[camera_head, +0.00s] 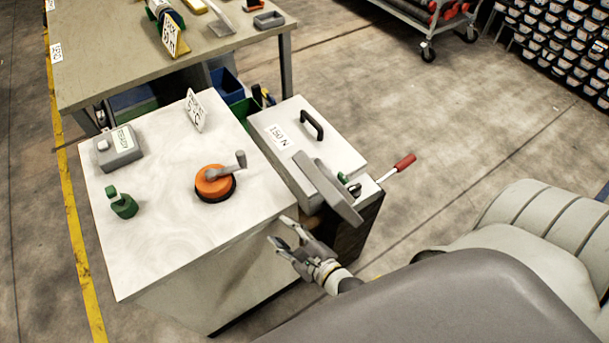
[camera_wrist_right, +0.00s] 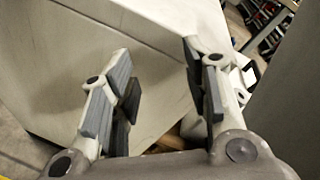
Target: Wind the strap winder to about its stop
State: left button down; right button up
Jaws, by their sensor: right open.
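The strap winder (camera_head: 214,184) is an orange round drum on a dark base with a grey crank handle (camera_head: 228,170). It stands on the white cabinet top, and the crank's knob points up at the drum's right side. My right gripper (camera_head: 282,232) is open and empty, just off the cabinet's front right edge, apart from the winder. In the right wrist view its two fingers (camera_wrist_right: 160,95) stand wide apart with the cabinet's pale side behind them. The winder does not show in that view. My left gripper is not in view.
On the white cabinet (camera_head: 160,240) stand a grey box (camera_head: 119,150), a green object (camera_head: 122,204) and a sign card (camera_head: 194,110). To the right is a lidded unit (camera_head: 300,140) with a black handle and a red-gripped lever (camera_head: 404,163). A workbench (camera_head: 110,50) stands behind.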

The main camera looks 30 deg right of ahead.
jog(key=s+d+f+n+g, duration=0.1)
jog(key=s+f+n+g, duration=0.3)
jog(key=f+n, duration=0.5)
notch_tip(320, 180, down, 6)
jog(key=shift+s+d+r+n, duration=0.15)
jog(key=shift+s+n, duration=0.15)
jog(key=shift+s, duration=0.35)
